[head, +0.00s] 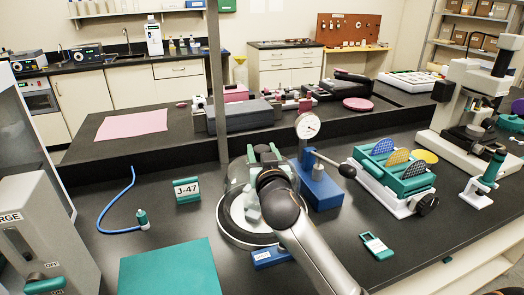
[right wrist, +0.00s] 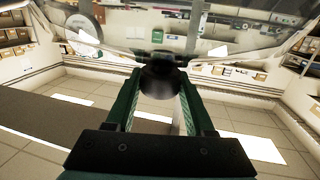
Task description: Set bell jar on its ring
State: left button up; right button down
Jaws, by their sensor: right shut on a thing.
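The clear glass bell jar (head: 235,178) is in the middle of the head view, with its dark knob (right wrist: 160,84) seen in the right wrist view. My right gripper (head: 263,154) has green fingers and is shut on the knob; its fingers flank the knob in the right wrist view (right wrist: 160,76). The dark ring (head: 223,224) surrounds a pale round plate on the bench, below the jar. My right wrist and forearm hide the ring's right part. I cannot tell whether the jar's rim touches the ring. My left gripper is not in view.
A blue stand with a dial gauge (head: 308,126) and a lever is close on the right. A teal rack of coloured discs (head: 391,180) stands farther right. A J-47 sign (head: 187,191), a blue hose (head: 112,205) and a teal mat (head: 170,268) are on the left.

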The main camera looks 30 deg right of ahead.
jog(key=shift+f, duration=0.1)
jog(key=shift+c, duration=2.1)
grip_release()
jog(key=shift+o, duration=1.2)
jog(key=shift+f, duration=0.2)
jog(key=shift+s, duration=0.1)
